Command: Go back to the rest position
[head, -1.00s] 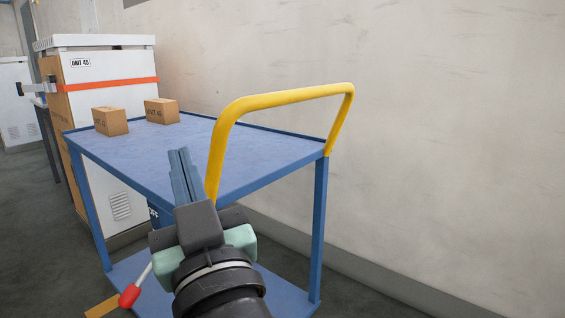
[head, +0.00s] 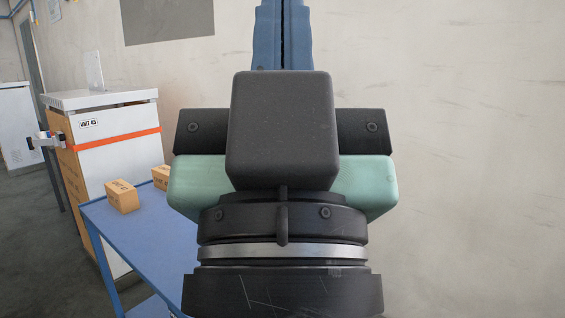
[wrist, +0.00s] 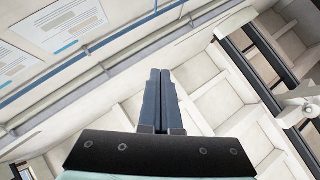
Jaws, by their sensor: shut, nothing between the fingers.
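My gripper (head: 283,35) fills the middle of the head view, raised close to the camera and pointing up. Its blue fingers lie together with nothing between them, and their tips run out of the top of the picture. In the wrist view the gripper (wrist: 160,80) is also shut and empty, pointing toward the upper walls and ceiling. The fingers touch nothing in either view.
A blue cart (head: 140,235) stands at the lower left, partly hidden by my gripper. Two cardboard boxes, one nearer (head: 121,197) and one partly hidden (head: 161,177), sit on it. A white dispenser unit (head: 115,145) stands behind. The wall on the right is clear.

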